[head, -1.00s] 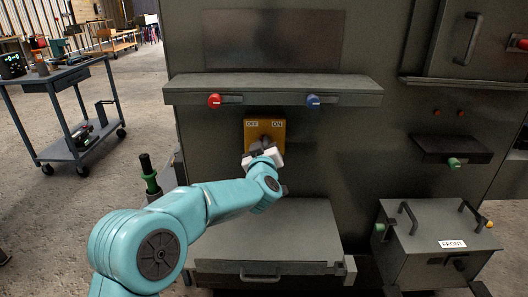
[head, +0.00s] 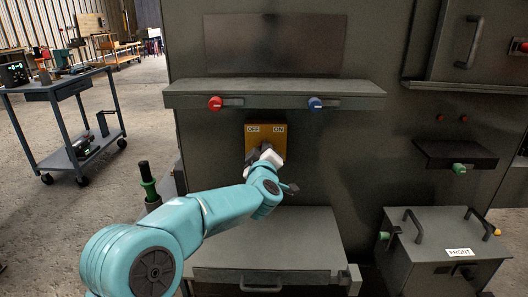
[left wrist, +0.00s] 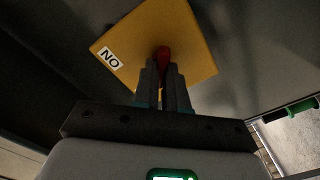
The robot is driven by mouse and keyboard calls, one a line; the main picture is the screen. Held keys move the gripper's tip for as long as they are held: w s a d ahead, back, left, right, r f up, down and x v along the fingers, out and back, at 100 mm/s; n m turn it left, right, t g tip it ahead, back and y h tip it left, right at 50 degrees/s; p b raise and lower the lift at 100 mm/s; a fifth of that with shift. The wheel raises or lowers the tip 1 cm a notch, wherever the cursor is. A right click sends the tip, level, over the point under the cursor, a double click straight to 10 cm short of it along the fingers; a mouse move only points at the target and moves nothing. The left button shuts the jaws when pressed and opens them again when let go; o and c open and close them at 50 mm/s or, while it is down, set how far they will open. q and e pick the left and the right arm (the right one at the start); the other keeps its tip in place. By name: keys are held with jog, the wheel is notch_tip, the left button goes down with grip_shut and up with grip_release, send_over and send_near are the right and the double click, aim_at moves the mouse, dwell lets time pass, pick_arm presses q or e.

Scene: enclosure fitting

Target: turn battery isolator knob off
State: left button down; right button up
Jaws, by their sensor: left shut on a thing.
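The battery isolator is a yellow plate (head: 281,131) on the dark enclosure front, marked OFF at its left and ON at its right. It also shows in the left wrist view (left wrist: 190,45), tilted, with the ON label readable. A red knob (left wrist: 163,54) stands at the middle of the plate. My left gripper (left wrist: 163,72) is shut on the red knob, one finger at each side. In the head view my left gripper (head: 264,155) covers the knob and the lower middle of the plate. My right gripper is in no view.
A shelf (head: 270,95) with a red knob (head: 215,103) and a blue knob (head: 315,103) juts out above the plate. A grey ledge (head: 265,245) lies below. A box marked FRONT (head: 420,250) stands at right, a cart (head: 60,130) at left.

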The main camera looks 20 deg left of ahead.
pick_arm(q)
jog(key=shift+r, duration=0.1)
jog(key=c, duration=1.2)
grip_release()
jog(key=v, duration=1.6)
jog(key=shift+s, duration=0.15)
